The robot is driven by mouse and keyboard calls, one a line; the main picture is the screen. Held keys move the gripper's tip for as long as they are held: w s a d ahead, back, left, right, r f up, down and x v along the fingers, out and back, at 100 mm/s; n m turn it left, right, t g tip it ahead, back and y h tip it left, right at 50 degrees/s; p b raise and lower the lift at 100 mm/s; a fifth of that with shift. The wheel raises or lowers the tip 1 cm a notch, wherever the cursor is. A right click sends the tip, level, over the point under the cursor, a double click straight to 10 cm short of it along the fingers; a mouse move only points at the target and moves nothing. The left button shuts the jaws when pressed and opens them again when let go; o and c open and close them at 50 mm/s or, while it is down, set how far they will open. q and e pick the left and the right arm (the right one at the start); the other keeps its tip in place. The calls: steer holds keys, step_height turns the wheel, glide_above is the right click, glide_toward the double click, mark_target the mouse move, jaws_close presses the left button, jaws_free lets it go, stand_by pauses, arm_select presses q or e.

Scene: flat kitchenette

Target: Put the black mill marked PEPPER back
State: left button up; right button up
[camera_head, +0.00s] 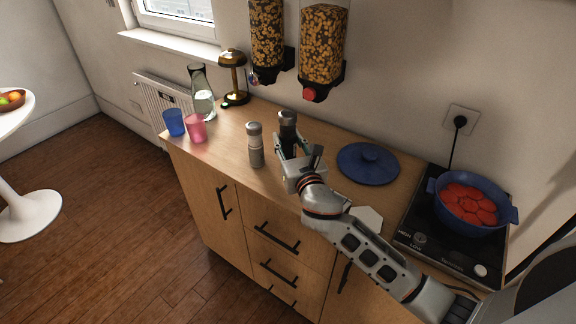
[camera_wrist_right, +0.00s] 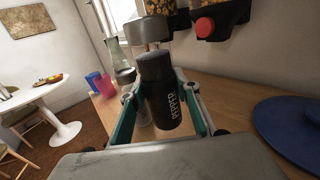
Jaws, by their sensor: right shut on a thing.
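The black mill marked PEPPER (camera_wrist_right: 162,98) is between the fingers of my right gripper (camera_wrist_right: 160,118), and its lettering faces the right wrist camera. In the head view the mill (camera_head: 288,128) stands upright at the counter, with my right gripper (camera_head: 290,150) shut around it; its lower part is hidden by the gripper. I cannot tell whether its base touches the counter. A grey mill (camera_head: 255,145) with a metallic top stands just left of it on the wooden counter (camera_head: 230,125). My left gripper is not in view.
A blue pot (camera_head: 470,203) with red slices sits on the black hob (camera_head: 420,238). A blue cup (camera_head: 173,122), pink cup (camera_head: 196,129), glass carafe (camera_head: 202,95) and brass lamp (camera_head: 233,75) stand left. Cereal dispensers (camera_head: 322,45) hang above.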

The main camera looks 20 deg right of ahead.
mark_target(290, 154)
step_height(290, 154, down, 3)
steer(key=shift+b, duration=0.35)
steer(key=shift+f+b, duration=0.95)
steer(key=shift+f, duration=1.45)
steer(key=o, duration=1.3)
steer(key=shift+f, duration=0.15)
steer(key=s, duration=1.2)
